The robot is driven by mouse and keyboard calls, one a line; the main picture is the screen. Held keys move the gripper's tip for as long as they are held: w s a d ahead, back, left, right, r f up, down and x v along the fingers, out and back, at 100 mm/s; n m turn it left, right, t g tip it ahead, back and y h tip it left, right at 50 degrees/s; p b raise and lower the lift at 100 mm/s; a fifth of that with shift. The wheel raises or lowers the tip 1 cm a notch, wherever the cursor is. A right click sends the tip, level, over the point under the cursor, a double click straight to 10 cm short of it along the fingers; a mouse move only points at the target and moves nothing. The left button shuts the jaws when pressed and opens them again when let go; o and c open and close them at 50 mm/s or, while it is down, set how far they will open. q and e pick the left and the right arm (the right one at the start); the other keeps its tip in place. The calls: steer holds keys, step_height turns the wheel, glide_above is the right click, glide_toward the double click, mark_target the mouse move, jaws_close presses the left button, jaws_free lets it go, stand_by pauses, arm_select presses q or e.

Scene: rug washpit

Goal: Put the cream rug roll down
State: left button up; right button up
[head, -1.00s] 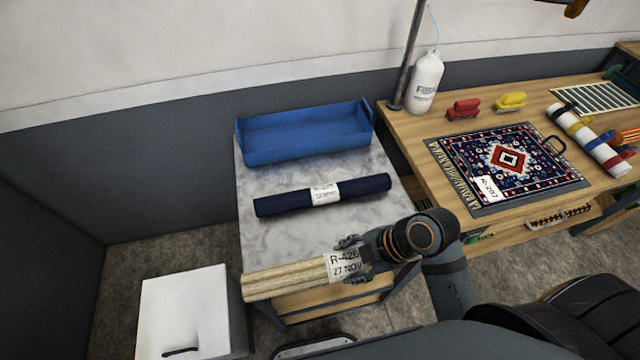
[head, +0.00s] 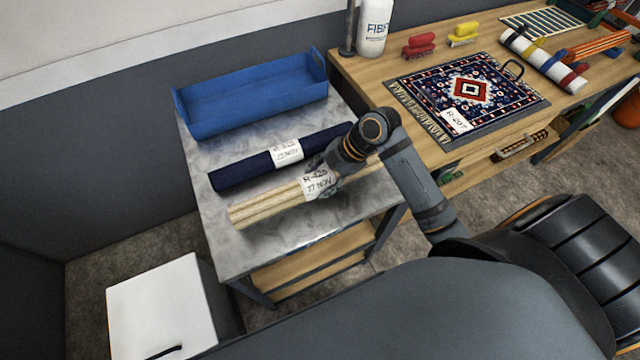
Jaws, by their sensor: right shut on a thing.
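The cream rug roll (head: 264,208), with a white paper label, is over the front part of the grey marbled table top (head: 222,239). My right gripper (head: 322,180) is shut on it near its label. I cannot tell whether the roll touches the table or hangs just above it. A navy rug roll (head: 238,172) with a white label lies right behind it, roughly parallel. The gripper and wrist hide the cream roll's right part. My left gripper is not in view.
A blue tray (head: 250,105) stands at the back of the table. A wooden bench (head: 400,75) to the right holds a patterned rug (head: 470,90), brushes and a white bottle (head: 374,28). A white cabinet (head: 160,305) stands at front left. The table's front left corner is clear.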

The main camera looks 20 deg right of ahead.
mark_target(320, 186)
steer(key=shift+w+f, duration=0.2)
step_height(320, 186, down, 2)
steer(key=shift+f+p, duration=0.25)
steer(key=shift+p, duration=0.15)
steer(key=shift+w+f, duration=0.1)
steer(key=shift+f, duration=0.25)
steer(key=shift+f, duration=0.1)
steer(key=shift+f, duration=0.15)
steer(key=o, duration=1.6)
